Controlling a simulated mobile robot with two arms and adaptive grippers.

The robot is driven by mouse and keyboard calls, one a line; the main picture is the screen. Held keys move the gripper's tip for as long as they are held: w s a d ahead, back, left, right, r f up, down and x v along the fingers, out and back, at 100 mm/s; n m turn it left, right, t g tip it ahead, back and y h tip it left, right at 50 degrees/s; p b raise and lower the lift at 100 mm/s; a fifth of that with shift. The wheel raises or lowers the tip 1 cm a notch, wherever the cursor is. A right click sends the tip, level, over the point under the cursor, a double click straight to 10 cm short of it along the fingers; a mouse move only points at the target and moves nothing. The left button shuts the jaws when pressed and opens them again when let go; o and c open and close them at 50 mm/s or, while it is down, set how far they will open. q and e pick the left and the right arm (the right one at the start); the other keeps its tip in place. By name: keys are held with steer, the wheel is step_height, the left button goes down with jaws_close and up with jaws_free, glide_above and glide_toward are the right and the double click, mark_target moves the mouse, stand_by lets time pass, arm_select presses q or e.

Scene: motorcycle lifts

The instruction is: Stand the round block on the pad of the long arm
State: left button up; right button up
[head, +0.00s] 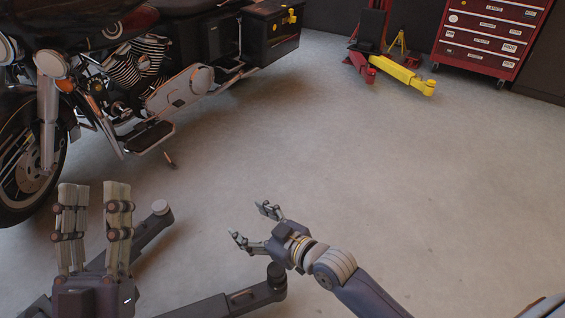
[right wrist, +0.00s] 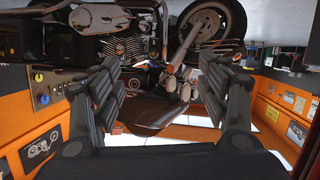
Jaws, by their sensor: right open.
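Two dark grey lift arms lie low over the floor in the head view. The other lift arm (head: 225,303) ends in a round pad (head: 277,270), below my right gripper. I cannot tell which is the long arm. My left gripper (head: 95,192) is open and looks empty, fingers pointing up the picture. My right gripper (head: 252,223) is open and empty; its spread fingers also show in the right wrist view (right wrist: 158,72).
A motorcycle (head: 160,85) stands at the upper left. A yellow arm (head: 400,74) of a red lift and a red tool cabinet (head: 488,35) are at the back right. The grey floor is clear in the middle and right. The right wrist view shows orange panels (right wrist: 35,150).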

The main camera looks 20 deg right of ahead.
steer(key=s+d+r+m+t, duration=0.1)
steer(key=s+r+t, duration=0.2)
steer(key=r, duration=0.6)
steer(key=s+d+r+m+t, duration=0.1)
steer(key=s+r+t, duration=0.3)
steer(key=r, duration=0.6)
steer(key=s+d+r+m+t, duration=0.1)
steer(key=s+r+t, duration=0.3)
steer(key=r, duration=0.5)
steer(key=shift+d+r+m+t+h, duration=0.15)
steer(key=shift+d+m+t+h, duration=0.2)
steer(key=shift+m, duration=0.35)
steer(key=shift+w, duration=0.1)
